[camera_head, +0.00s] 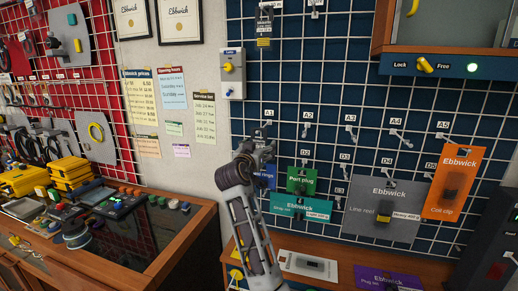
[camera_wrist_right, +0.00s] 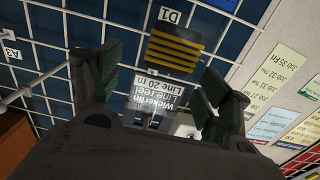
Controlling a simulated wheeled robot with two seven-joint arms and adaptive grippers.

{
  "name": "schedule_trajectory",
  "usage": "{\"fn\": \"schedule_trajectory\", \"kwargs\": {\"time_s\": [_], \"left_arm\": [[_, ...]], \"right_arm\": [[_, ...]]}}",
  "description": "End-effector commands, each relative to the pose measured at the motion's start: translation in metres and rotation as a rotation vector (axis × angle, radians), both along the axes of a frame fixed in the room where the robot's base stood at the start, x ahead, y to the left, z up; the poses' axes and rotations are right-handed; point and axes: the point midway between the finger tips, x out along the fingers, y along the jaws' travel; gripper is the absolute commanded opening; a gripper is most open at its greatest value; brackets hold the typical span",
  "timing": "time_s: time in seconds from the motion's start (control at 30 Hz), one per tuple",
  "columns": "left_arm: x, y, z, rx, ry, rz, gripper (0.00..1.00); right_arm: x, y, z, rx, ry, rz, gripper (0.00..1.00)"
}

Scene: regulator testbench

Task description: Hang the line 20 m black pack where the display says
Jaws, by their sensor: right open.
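The line pack shows in the right wrist view, upside down, as a pale clear card (camera_wrist_right: 152,95) printed "Line reel Line 20 m" with a black and yellow reel (camera_wrist_right: 174,50). It is in front of the wire grid, close to label D1 (camera_wrist_right: 171,16). My right gripper (camera_wrist_right: 160,80) is open, its fingers apart on either side of the pack. In the head view my right gripper (camera_head: 255,150) is just below label A1 (camera_head: 268,113) and hides the pack. I cannot tell whether the pack hangs on a hook. My left gripper is not in view.
Hooks A2 (camera_head: 306,130) to A4 (camera_head: 397,137) look empty. Orange (camera_head: 455,185), grey (camera_head: 384,208), green (camera_head: 302,181) and teal (camera_head: 301,208) packs hang nearby. A Lock/Free knob (camera_head: 424,66) is above, with a green light (camera_head: 472,67). No readable display shows.

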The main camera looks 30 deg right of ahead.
Motion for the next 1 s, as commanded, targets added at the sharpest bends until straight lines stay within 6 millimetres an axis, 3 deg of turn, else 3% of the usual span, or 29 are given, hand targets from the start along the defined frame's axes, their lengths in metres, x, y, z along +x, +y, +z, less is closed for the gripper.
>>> {"fn": "schedule_trajectory", "kwargs": {"time_s": [0.7,1.0], "left_arm": [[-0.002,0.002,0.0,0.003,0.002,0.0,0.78],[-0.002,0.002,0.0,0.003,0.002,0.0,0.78]], "right_arm": [[-0.043,0.052,0.0,0.001,0.0,0.001,0.78],[-0.048,0.057,0.0,-0.001,-0.001,0.0,0.78]]}}
